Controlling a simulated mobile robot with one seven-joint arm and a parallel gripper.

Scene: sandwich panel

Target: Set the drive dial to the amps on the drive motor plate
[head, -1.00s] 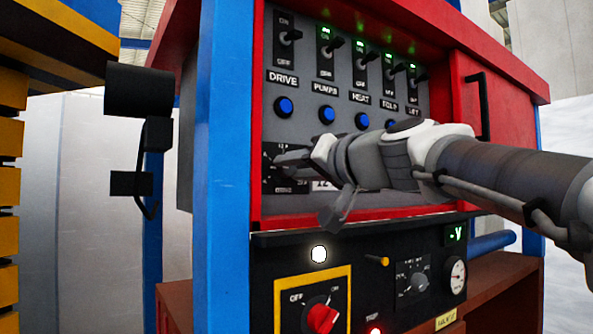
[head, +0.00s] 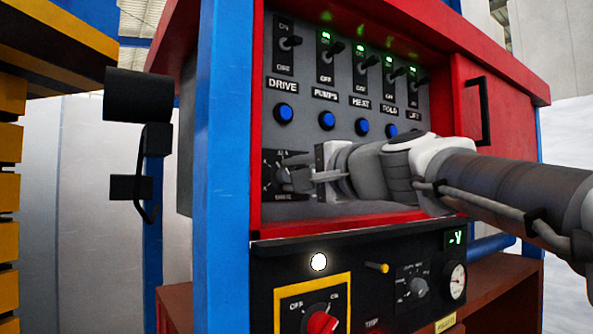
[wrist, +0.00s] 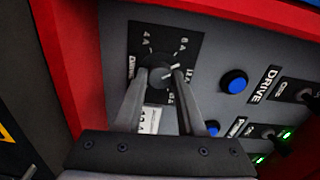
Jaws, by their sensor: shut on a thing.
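The drive dial (wrist: 157,74) is a dark round knob with a white pointer line on a black scale plate (wrist: 140,38). In the wrist view the plate shows 4 A and 6 A marks and further marks partly hidden by a finger. My gripper (wrist: 160,80) is shut on the knob, one finger on each side. The pointer points to the right in the wrist view, between the 6 A mark and the partly hidden marks. In the head view my gripper (head: 293,172) reaches the same dial from the right. I cannot make out a drive motor plate.
Blue buttons (head: 285,113) and toggle switches (head: 288,42) sit above the dial; the DRIVE toggle has no green light, the others do. A white label (wrist: 150,120) lies below the knob. A red main switch (head: 322,322) is on the lower panel. A blue post (head: 222,150) stands left.

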